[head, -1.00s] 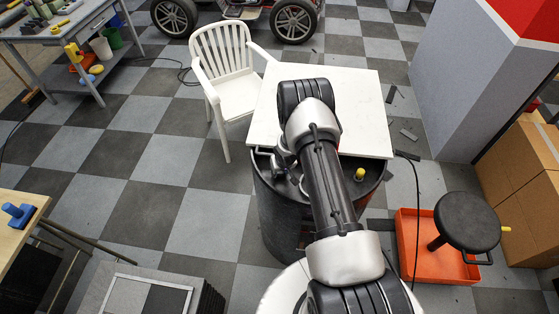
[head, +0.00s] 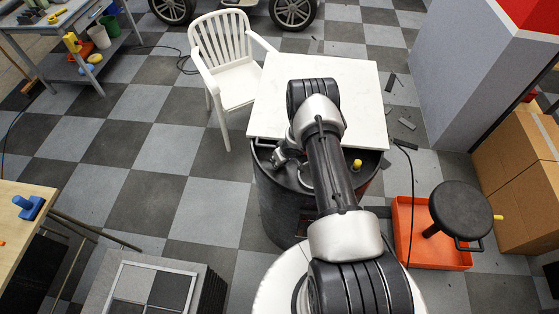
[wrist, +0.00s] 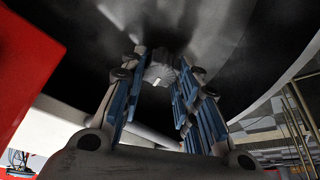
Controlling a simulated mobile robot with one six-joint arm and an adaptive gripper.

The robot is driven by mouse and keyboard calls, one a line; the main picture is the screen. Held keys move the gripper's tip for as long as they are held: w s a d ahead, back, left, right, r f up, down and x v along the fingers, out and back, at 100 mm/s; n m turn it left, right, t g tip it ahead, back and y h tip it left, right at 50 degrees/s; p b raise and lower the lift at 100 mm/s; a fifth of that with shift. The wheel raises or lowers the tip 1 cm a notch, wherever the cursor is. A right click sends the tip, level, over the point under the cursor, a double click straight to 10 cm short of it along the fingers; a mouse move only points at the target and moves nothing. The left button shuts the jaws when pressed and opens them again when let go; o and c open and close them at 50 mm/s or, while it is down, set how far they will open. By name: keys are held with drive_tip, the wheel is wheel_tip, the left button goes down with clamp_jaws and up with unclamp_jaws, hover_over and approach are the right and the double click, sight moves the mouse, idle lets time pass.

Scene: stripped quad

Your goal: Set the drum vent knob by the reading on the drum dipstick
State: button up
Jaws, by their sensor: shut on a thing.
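The dark drum (head: 275,212) stands partly under a white board, with my arm reaching over it. My gripper (wrist: 164,70) is shut on a small grey ribbed knob (wrist: 159,74) with a white mark, the drum vent knob. Its blue-padded fingers lie on both sides of the knob, against the dark drum surface. In the head view the gripper is a small silver shape left of my forearm, and the knob is hidden. A yellow-capped piece (head: 357,164), probably the dipstick, stands on the drum top right of my arm. No reading on it can be made out.
The white board (head: 358,95) covers the drum's far side. A white chair (head: 228,62) stands left of it. An orange tray (head: 405,240) and a black stool (head: 460,210) are at right, near cardboard boxes (head: 515,180). A cable runs beside the drum. Chequered floor is free at left.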

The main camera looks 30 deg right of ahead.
drive_tip(key=shift+w+d+r+n, duration=0.1)
drive_tip(key=shift+w+r+n, duration=0.1)
drive_tip(key=shift+n, duration=0.1)
idle(0.4)
drive_tip(key=o, duration=1.1)
drive_tip(key=shift+s+f, duration=0.15)
drive_tip(key=shift+s, duration=0.05)
drive_tip(key=v, duration=1.2)
